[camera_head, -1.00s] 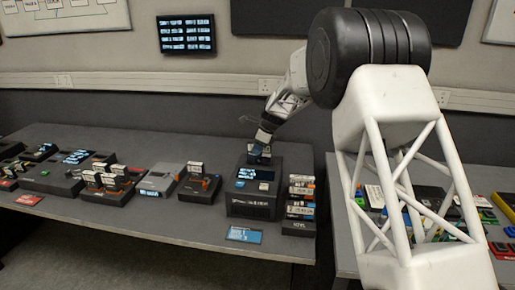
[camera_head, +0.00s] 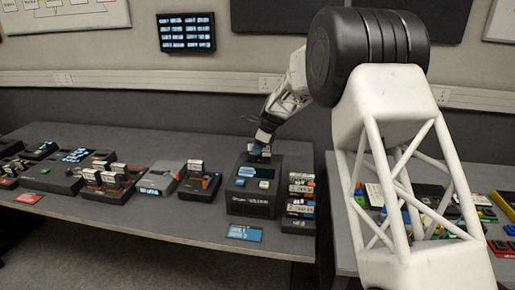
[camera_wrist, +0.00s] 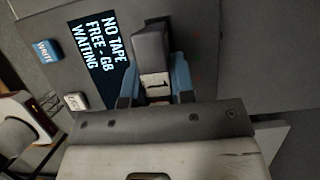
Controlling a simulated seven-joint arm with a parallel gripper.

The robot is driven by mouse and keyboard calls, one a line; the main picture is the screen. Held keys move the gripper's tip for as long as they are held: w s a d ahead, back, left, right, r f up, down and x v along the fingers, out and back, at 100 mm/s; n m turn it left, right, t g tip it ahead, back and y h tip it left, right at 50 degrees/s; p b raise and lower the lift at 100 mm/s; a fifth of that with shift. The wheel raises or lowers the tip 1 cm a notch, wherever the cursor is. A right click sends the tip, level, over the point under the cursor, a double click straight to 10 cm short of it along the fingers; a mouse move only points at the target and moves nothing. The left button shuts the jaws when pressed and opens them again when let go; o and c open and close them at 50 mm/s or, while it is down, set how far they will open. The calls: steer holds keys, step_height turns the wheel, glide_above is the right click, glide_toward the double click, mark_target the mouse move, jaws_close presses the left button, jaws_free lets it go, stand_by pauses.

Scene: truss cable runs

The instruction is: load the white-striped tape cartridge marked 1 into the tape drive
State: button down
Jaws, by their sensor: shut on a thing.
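The tape drive (camera_head: 250,202) is a dark box near the table's right end. Its screen (camera_wrist: 97,45) reads "NO TAPE", "FREE - GB" and "WAITING" in the wrist view. My gripper (camera_head: 260,148) is over the drive's top, with blue fingers (camera_wrist: 155,85) shut on a dark tape cartridge (camera_wrist: 152,50). The cartridge has a white stripe marked 1 (camera_wrist: 155,82) between the fingers. The drive's slot is hidden, so I cannot tell whether the cartridge's lower end is inside it.
A rack of stacked cartridges (camera_head: 300,198) stands close to the drive's right. Left of the drive is a dark cartridge holder (camera_head: 200,187).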

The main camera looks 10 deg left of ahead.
mark_target(254, 163)
steer(key=shift+f, duration=2.1)
stand_by(1.1)
steer(key=c, duration=1)
jaws_free()
steer(key=shift+c, duration=1.3)
steer(key=shift+o, duration=0.3)
